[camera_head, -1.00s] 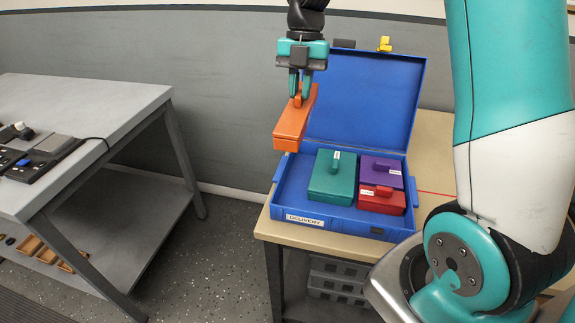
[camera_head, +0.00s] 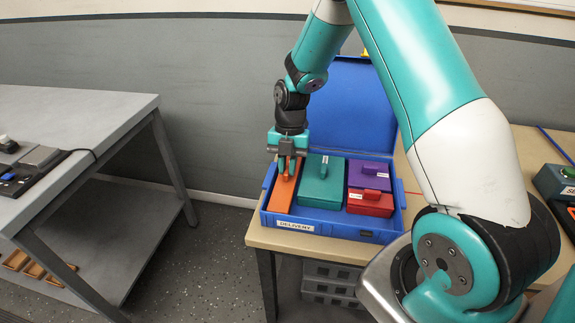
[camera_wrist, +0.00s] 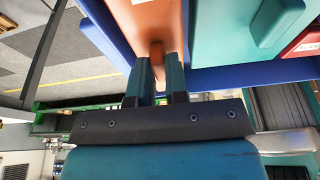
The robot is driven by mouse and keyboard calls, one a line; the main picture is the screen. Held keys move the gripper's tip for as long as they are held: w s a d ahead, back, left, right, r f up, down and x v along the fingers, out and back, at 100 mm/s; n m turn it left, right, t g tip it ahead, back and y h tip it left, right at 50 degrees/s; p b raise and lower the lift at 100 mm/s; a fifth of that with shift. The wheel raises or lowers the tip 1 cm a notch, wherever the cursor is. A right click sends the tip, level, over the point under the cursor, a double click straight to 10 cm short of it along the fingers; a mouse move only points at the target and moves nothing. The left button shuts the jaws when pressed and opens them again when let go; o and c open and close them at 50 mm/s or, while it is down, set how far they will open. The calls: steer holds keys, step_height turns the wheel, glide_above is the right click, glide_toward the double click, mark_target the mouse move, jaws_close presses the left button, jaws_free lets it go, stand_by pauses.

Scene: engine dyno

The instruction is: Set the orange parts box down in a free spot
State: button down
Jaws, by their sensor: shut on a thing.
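The orange parts box (camera_head: 283,192) is in the left end of the blue case, left of the green box (camera_head: 321,183). My gripper (camera_head: 288,166) is above it, shut on its handle. In the wrist view the fingers (camera_wrist: 158,82) close on the handle of the orange box (camera_wrist: 142,28). The blue case (camera_head: 330,226) has a DELIVERY label on its front and its lid stands open. Whether the orange box rests fully on the case floor is hidden from me.
A purple box (camera_head: 371,174) and a red box (camera_head: 369,203) fill the right part of the case. The case stands on a beige table (camera_head: 262,237). A grey bench (camera_head: 95,110) stands at the left, with a floor gap between. A control box (camera_head: 556,184) is at the far right.

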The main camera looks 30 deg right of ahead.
steer(key=shift+f, duration=0.2)
steer(key=c, duration=1.1)
jaws_free()
steer(key=shift+r, duration=0.1)
steer(key=b+v, duration=0.1)
steer(key=v, duration=1.1)
steer(key=s+a+r+m+t, duration=0.1)
steer(key=s+a+r+m, duration=0.7)
steer(key=a, duration=0.4)
steer(key=s+a+m, duration=0.2)
steer(key=s+m, duration=0.2)
steer(key=s, duration=0.2)
steer(key=s+a+m+y, duration=0.1)
steer(key=s+a+m, duration=0.2)
steer(key=s, duration=0.3)
steer(key=s+a+r+m+t+y, duration=0.1)
steer(key=s+a+m, duration=0.1)
steer(key=s+m, duration=0.3)
steer(key=shift+s+a+r, duration=0.1)
steer(key=shift+s+a, duration=0.3)
steer(key=shift+s, duration=0.15)
